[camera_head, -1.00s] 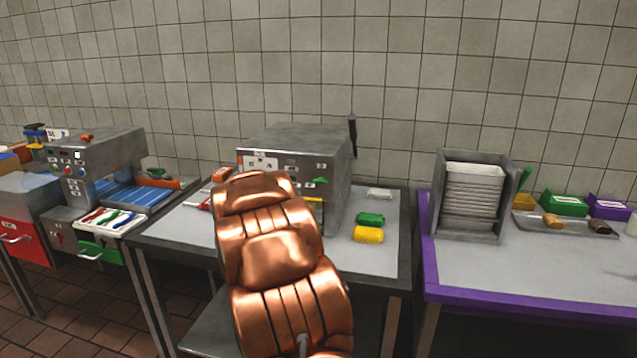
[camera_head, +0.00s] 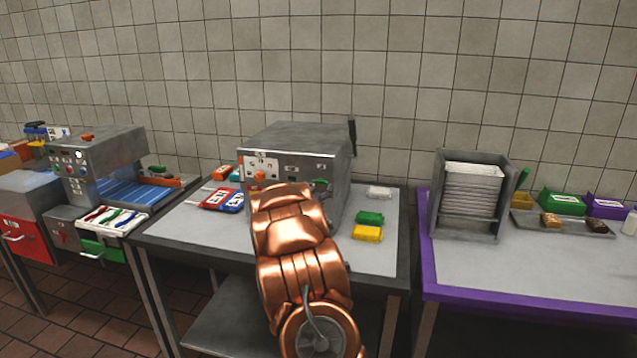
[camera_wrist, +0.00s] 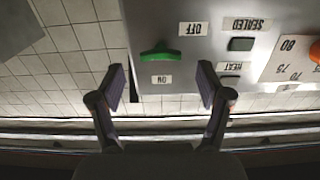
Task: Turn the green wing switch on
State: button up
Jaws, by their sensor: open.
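The green wing switch (camera_wrist: 159,52) is on the grey front panel of the metal machine, between my fingertips as seen in the wrist view. It lies crosswise there, with an upside-down ON label (camera_wrist: 162,79) just below it and an OFF label (camera_wrist: 193,29) above and to its right. In the head view the switch (camera_head: 320,184) shows at the right of the machine's front (camera_head: 290,145). My gripper (camera_wrist: 161,80) is open and empty, its fingers spread to either side of the switch; I see no contact. My copper arm hides the gripper in the head view.
Beside the switch are SEALED and HEAT indicators (camera_wrist: 242,44) and an orange knob (camera_wrist: 315,52). Red and blue packets (camera_head: 222,199) lie left of the machine; green (camera_head: 370,218) and yellow (camera_head: 367,233) blocks lie right. A plate rack (camera_head: 437,215) stands on the purple-edged table.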

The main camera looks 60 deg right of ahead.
aim_at(320, 182)
jog(key=shift+p+x, duration=0.4)
jog(key=shift+x, duration=0.9)
jog(key=shift+r, duration=0.1)
jog(key=shift+c, duration=0.4)
jog(key=c, duration=1.1)
